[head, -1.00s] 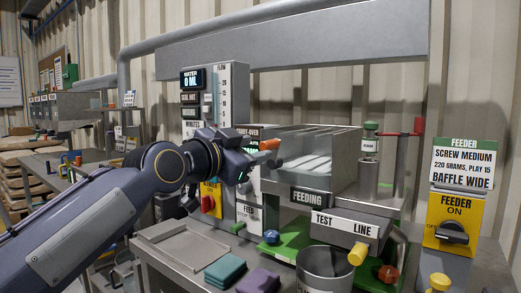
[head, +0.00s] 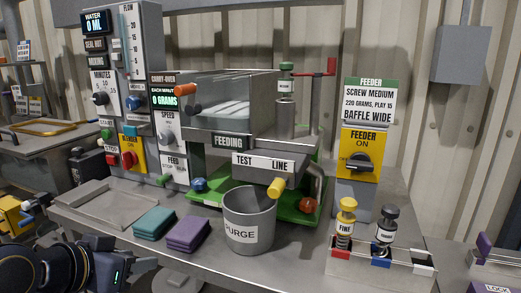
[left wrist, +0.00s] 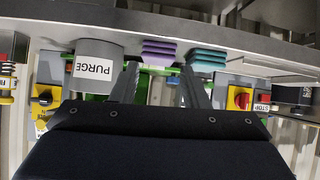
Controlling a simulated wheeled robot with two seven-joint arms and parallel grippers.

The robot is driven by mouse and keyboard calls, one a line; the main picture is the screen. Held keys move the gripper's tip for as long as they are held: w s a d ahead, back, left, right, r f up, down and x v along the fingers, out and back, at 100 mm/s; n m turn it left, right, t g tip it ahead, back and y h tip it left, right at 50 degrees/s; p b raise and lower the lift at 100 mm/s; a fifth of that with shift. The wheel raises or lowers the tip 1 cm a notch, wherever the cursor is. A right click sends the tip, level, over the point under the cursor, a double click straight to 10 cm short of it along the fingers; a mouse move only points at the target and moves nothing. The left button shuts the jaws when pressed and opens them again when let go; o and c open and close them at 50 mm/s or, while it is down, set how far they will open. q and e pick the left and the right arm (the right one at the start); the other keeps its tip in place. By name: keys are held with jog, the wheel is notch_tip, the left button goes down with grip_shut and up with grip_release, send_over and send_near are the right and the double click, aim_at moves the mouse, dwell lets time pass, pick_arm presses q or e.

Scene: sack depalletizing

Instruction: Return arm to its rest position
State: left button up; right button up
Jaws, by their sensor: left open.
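My left arm comes in low at the left of the head view. Its gripper (head: 142,268) is in front of the bench's front edge, below the teal and purple pads. In the left wrist view the two fingers of my left gripper (left wrist: 160,82) stand apart with nothing held between them. That view appears upside down and shows the grey PURGE cup (left wrist: 93,65), purple pads (left wrist: 158,52) and teal pads (left wrist: 207,58) beyond the fingers. My right arm is not in view.
The metal bench (head: 290,262) carries a feeder machine (head: 262,165), an empty shallow tray (head: 103,203) and a rack (head: 375,268) with yellow- and black-topped pieces. A yellow FEEDER ON switch panel (head: 362,155) stands behind. Another table (head: 40,150) is at the far left.

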pick_arm(q)
jog(key=s+d+f+n+g, duration=0.2)
jog(key=s+f+n+g, duration=0.3)
jog(key=s+f, duration=1.15)
notch_tip(320, 180, up, 24)
jog(key=w+p, duration=0.1)
jog(key=p, duration=2.3)
jog(key=shift+w+a+f+p, duration=0.15)
jog(key=shift+w+a+p, duration=0.1)
jog(key=shift+w+p, duration=0.1)
jog(key=shift+c, duration=0.5)
